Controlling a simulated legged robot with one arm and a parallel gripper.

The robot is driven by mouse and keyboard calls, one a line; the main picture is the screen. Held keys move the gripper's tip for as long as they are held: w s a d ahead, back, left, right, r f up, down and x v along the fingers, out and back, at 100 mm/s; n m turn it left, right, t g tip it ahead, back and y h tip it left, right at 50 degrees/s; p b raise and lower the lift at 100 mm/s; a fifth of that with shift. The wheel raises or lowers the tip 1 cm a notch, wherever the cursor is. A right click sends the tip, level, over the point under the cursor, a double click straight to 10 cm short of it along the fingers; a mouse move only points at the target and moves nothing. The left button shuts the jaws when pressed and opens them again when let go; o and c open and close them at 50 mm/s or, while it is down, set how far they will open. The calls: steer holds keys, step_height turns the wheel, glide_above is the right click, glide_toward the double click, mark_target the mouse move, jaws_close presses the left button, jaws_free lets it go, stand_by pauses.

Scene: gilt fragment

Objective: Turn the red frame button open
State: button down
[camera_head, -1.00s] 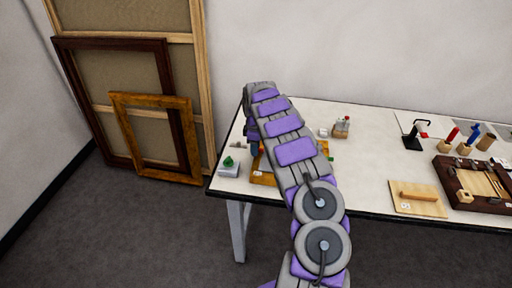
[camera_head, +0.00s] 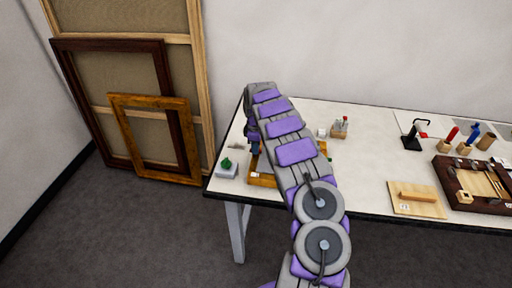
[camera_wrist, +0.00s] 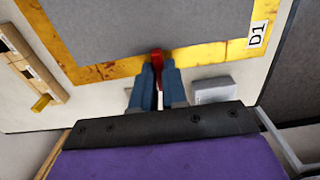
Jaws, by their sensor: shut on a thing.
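The red frame button (camera_wrist: 156,55) shows in the wrist view at the near edge of a gilt frame (camera_wrist: 105,71) with a grey back panel (camera_wrist: 140,22). My gripper (camera_wrist: 157,75) is shut on the red button, its blue fingers on either side of it. The button's far end reaches toward the panel's edge; its lower part is hidden between the fingers. A white label marked D1 (camera_wrist: 257,34) is on the frame's right side. In the head view my arm covers most of the gilt frame (camera_head: 262,180), and the button is hidden.
A grey block (camera_wrist: 213,90) lies right of the fingers in the wrist view. A wooden strip with a yellow peg (camera_wrist: 41,103) lies at left. In the head view, a green knob on a white block (camera_head: 226,164) stands left of the frame; a dark tray (camera_head: 450,190) is far right.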

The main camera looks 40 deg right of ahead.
steer(key=shift+w, duration=0.1)
steer(key=shift+a+r+m+p, duration=0.1)
steer(key=shift+m+p, duration=1.15)
steer(key=shift+m, duration=0.45)
steer(key=m+p, duration=0.2)
steer(key=m, duration=0.3)
steer(key=m+p, duration=0.2)
steer(key=m, duration=0.3)
steer(key=shift+m, duration=0.4)
steer(key=shift+m+p, duration=0.95)
steer(key=shift+m, duration=0.85)
